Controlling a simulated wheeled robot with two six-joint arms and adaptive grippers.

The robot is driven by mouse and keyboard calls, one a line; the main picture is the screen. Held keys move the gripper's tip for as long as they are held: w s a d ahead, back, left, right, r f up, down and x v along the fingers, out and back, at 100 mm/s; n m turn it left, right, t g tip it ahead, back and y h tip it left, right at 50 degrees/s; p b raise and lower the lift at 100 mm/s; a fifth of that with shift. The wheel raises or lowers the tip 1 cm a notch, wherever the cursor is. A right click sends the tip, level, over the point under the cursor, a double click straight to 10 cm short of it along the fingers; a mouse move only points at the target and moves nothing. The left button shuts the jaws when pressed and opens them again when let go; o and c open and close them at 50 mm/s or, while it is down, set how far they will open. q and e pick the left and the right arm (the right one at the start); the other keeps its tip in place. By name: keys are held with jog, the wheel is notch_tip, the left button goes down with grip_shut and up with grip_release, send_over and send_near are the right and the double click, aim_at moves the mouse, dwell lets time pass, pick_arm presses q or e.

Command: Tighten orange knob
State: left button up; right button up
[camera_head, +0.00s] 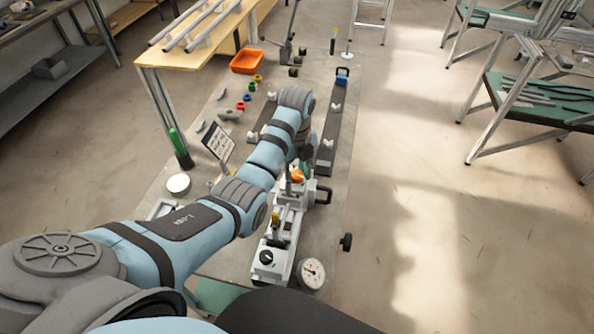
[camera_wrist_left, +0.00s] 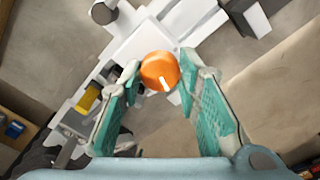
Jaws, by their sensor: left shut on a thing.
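The orange knob (camera_wrist_left: 160,72) shows in the left wrist view between my left gripper's two green-padded fingers, with a short white mark on its face. My left gripper (camera_wrist_left: 157,88) is shut on the knob. In the head view the knob (camera_head: 298,175) is a small orange patch on the white and grey jig (camera_head: 289,217), partly hidden by my left gripper (camera_head: 301,168) and arm. The jig also shows behind the knob in the left wrist view. My right gripper is not in view.
A round dial gauge (camera_head: 312,273) stands at the jig's near end. A white round disc (camera_head: 178,184) and a tilted panel (camera_head: 218,142) lie left of my arm. An orange bin (camera_head: 246,61) and several coloured rings are farther back. Open floor is at right.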

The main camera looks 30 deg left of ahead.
pick_arm(q)
jog(key=shift+w+r, duration=0.1)
jog(key=o, duration=1.1)
jog(key=shift+o, duration=0.2)
